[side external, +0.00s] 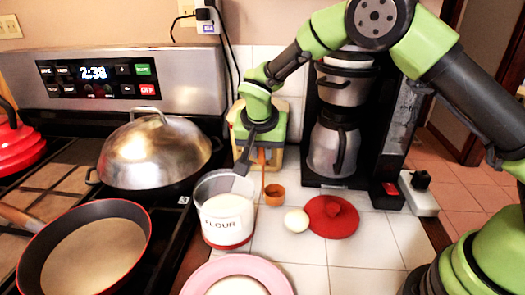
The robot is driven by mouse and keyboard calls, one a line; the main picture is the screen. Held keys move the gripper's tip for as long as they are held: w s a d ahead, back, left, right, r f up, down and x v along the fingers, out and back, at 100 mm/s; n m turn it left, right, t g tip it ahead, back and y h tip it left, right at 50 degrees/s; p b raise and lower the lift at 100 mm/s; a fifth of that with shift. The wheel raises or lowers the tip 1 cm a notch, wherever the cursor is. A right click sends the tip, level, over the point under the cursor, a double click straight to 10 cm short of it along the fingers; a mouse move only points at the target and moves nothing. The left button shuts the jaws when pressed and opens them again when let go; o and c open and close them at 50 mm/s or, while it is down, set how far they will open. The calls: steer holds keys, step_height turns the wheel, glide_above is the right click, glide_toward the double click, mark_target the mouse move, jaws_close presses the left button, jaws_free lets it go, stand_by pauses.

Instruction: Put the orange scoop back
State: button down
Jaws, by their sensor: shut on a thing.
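The orange scoop (274,194) shows right of the clear flour canister (228,218), its small round cup at the bottom and its thin handle (263,172) rising to my gripper. My gripper (257,158) points down and is shut on the scoop's handle. The cup appears just beyond the canister's right rim; whether it touches the counter I cannot tell. The canister is labelled FLOUR, holds white flour and has an open top.
A white egg-like object (296,220) sits between canister and red lid. A pink plate (200,276) is in front. A beige container (240,132) stands behind my gripper, a coffee maker (334,145) behind right. The stove with a covered pan (155,155) is left.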

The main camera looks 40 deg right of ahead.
steer(key=shift+f, duration=0.4)
steer(key=c, duration=1.1)
jaws_free()
steer(key=s+r+n+y, duration=0.1)
steer(key=s+r, duration=0.3)
steer(key=r, duration=0.5)
steer(key=s+r+y, duration=0.1)
steer(key=s+r, duration=0.4)
steer(key=r, duration=0.3)
steer(key=s+d+r+n+t+y, duration=0.1)
steer(key=s+n+t, duration=0.1)
steer(key=s, duration=0.7)
steer(key=s+d+r+n+t+y, duration=0.1)
steer(key=s+n+t+y, duration=0.1)
steer(key=s, duration=0.7)
steer(key=shift+s+r, duration=0.35)
steer(key=shift+s, duration=0.05)
